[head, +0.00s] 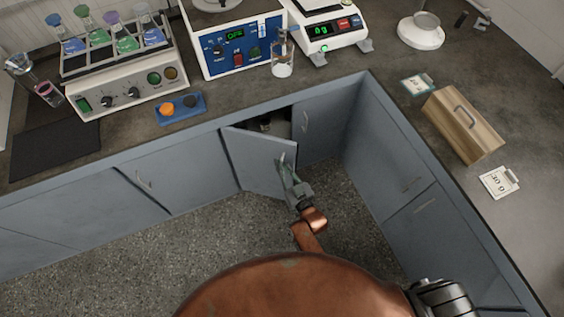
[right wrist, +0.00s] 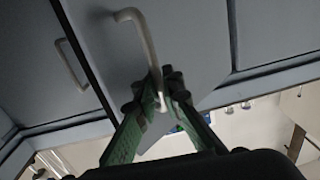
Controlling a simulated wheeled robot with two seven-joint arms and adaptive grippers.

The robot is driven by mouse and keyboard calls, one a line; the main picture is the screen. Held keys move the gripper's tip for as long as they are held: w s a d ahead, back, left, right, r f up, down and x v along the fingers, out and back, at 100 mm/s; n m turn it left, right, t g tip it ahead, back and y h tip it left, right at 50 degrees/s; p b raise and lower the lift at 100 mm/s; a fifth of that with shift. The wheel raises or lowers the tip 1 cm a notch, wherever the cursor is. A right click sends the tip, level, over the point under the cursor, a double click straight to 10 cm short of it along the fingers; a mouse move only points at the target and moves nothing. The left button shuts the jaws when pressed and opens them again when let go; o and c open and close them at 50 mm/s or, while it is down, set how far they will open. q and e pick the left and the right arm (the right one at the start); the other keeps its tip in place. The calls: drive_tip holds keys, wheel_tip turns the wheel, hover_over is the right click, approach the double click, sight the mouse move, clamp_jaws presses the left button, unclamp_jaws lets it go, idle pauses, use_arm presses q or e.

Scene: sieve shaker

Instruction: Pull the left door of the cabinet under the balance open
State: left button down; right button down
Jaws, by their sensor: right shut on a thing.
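The left cabinet door (head: 255,160) is grey-blue and stands partly open, its free right edge swung out from the cabinet front. A dark gap shows behind its top edge. My right gripper (head: 283,160) is at this free edge and shut on the door's pale bar handle. In the right wrist view the handle (right wrist: 143,38) runs down between the green-sided fingers (right wrist: 161,82). The closed right door (head: 320,128) has its own handle. The balance (head: 327,32) stands on the counter above, reading 0 g. My left gripper is out of view.
The speckled floor (head: 190,248) in front of the door is clear. Another cabinet run (head: 400,165) closes the corner at right. On the counter are a blue-fronted device (head: 236,50), a beaker (head: 282,64), a flask shaker (head: 127,88) and a wooden box (head: 462,125).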

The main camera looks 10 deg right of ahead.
drive_tip(key=shift+d, duration=0.25)
drive_tip(key=c, duration=2.3)
unclamp_jaws()
drive_tip(key=shift+s, duration=0.1)
drive_tip(key=shift+o, duration=1)
drive_tip(key=shift+a, duration=0.15)
drive_tip(key=v, duration=1.2)
